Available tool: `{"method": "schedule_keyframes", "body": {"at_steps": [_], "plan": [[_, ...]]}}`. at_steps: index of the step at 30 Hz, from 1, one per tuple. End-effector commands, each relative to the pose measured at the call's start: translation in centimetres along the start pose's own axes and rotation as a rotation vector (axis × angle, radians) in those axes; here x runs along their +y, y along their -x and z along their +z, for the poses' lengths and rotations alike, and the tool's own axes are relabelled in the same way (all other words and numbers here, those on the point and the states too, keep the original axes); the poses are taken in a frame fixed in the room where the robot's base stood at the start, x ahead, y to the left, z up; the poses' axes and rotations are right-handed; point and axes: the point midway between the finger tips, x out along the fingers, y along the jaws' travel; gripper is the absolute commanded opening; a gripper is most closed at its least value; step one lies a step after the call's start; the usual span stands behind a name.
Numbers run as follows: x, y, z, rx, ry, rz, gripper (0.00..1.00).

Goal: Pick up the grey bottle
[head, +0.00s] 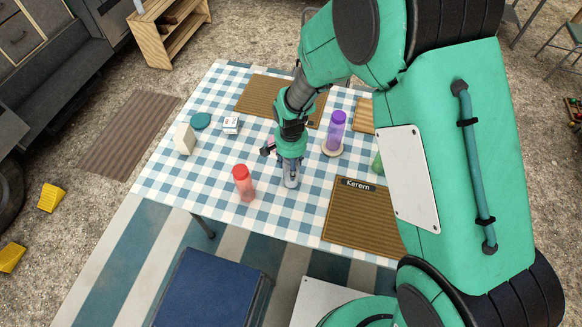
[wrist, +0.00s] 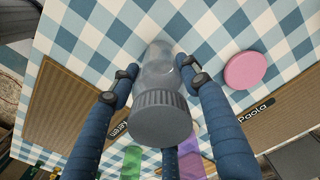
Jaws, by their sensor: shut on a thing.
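The grey bottle (wrist: 160,112) has a ribbed grey cap and a see-through grey body. It fills the middle of the wrist view, with my gripper's (wrist: 163,80) blue fingers closed on it from both sides. In the head view the bottle (head: 290,181) shows below my gripper (head: 290,160), standing upright at the table's middle. I cannot tell whether its base touches the checked cloth.
On the checked table (head: 170,180) a red bottle (head: 243,182) stands left of the grey one. A purple bottle (head: 336,130) stands on a round coaster to the right. A green bottle (head: 377,164) is partly hidden by my arm. A brown mat marked Kerem (head: 360,215) lies front right.

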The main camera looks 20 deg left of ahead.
Motion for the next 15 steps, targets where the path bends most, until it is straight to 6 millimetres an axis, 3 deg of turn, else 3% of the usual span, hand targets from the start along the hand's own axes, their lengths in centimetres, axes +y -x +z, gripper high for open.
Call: {"method": "schedule_keyframes", "body": {"at_steps": [11, 15], "plan": [[-0.1, 3.8, -0.1, 0.003, 0.0, -0.003, 0.08], [1.5, 3.8, 1.7, 0.0, 0.0, 0.0, 0.08]]}}
